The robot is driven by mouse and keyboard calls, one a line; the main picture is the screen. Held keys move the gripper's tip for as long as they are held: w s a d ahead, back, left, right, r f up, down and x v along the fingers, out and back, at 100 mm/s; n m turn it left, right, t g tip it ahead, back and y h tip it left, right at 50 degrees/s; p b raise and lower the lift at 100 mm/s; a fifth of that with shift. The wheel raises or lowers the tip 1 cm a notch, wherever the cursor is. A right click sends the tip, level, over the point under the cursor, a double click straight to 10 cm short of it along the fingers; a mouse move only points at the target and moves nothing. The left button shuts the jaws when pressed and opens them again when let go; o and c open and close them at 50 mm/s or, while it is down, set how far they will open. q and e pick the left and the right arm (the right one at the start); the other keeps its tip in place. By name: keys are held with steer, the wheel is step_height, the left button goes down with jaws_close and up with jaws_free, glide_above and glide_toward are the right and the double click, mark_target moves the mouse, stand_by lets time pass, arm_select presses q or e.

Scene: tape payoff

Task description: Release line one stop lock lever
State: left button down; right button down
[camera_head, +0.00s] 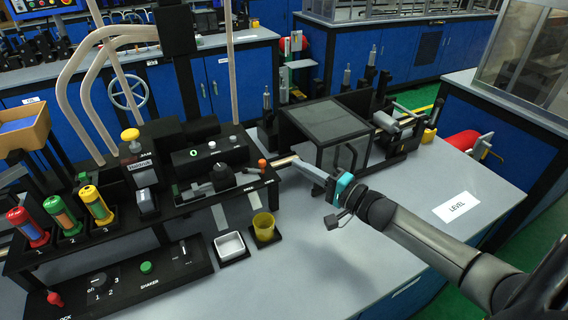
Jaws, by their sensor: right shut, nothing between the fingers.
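The panel on the left bench has two lever-like parts, and I cannot tell which is the line one stop lock lever. One is a small post with an orange knob (262,164) at the right end of the black console (225,160). The other is a red-tipped lever (55,298) at the lower left, beside partly cut-off lettering that reads "OCK". My right gripper (299,163) is shut and empty, its fingers pointing left toward the orange knob, apart from it. A pale rod (284,161) lies just beyond the fingertips. My left gripper is not in view.
A dark clear-sided box (330,122) stands just behind my right gripper. A white tray (230,246) and a yellow cup (264,227) sit in front of the console. Three numbered colored canisters (66,215) stand at left. The grey bench (330,265) in front is clear.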

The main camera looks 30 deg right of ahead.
mark_target(271, 173)
steer(key=b+x, duration=0.2)
steer(key=x, duration=0.8)
steer(key=shift+s+a+f+p, duration=0.1)
steer(key=shift+s+a, duration=0.25)
steer(key=shift+s, duration=0.3)
steer(key=shift+s+a+f+p, duration=0.15)
steer(key=shift+s+a, duration=0.25)
steer(key=shift+s, duration=0.2)
steer(key=shift+s+a+r+p, duration=0.1)
steer(key=shift+s+a, duration=0.25)
steer(key=shift+s, duration=0.3)
